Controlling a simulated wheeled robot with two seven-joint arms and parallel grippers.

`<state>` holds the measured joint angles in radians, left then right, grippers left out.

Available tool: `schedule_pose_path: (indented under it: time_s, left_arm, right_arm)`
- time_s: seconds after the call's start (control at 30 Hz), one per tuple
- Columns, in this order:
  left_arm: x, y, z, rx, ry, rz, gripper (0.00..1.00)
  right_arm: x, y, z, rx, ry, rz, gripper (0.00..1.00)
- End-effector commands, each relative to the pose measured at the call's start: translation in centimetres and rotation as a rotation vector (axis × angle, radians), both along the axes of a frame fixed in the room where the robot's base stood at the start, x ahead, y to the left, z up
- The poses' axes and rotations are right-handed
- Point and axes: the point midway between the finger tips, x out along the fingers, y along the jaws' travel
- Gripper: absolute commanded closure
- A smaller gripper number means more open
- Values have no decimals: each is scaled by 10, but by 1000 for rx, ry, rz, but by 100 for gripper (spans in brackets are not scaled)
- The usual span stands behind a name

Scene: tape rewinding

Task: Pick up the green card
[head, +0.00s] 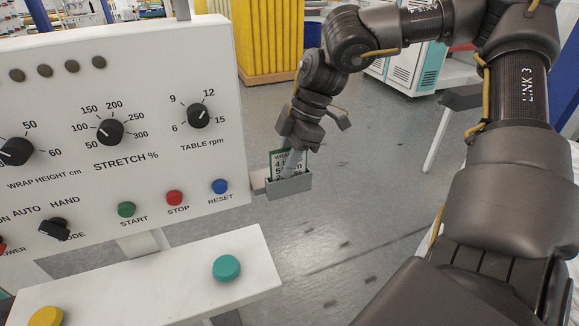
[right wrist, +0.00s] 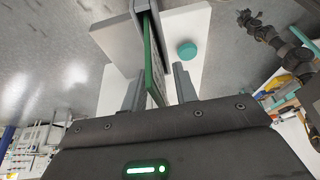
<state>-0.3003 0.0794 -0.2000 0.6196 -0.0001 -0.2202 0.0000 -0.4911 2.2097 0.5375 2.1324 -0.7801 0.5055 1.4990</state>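The green card (head: 279,158) with a white printed face stands upright in a small grey holder (head: 290,187) at the right side of the control panel. My right gripper (head: 293,163) points down at the card from above and covers part of its face. In the right wrist view the green card (right wrist: 150,58) shows edge-on between the two fingers of the right gripper (right wrist: 159,76). The fingers are apart, with a visible gap to the card. The card's lower end is in the holder slot. A dark arm, seemingly my left, shows in the right wrist view; its small gripper (right wrist: 246,19) is unclear.
The white control panel (head: 190,110) with knobs and buttons stands directly left of the holder. A white shelf (head: 160,278) with a teal button (head: 227,268) and a yellow button (head: 46,316) lies below. Open grey floor is right of the holder.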

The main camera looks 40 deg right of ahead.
Motion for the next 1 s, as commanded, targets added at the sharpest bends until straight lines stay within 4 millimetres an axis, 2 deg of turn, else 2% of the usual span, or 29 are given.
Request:
schedule_pose_path:
  time_s: [0.2,0.43,0.83,1.0]
  left_arm:
    - [0,0,0,0,0,0,100]
    - [0,0,0,0,-1,0,100]
    - [1,0,-1,0,-1,0,100]
    - [1,0,-6,0,-1,0,100]
  right_arm:
    - [1,1,-1,0,-2,0,71]
    - [1,1,-1,1,-2,1,100]
    - [1,0,1,0,-2,0,100]
    - [2,0,23,-2,-8,-1,100]
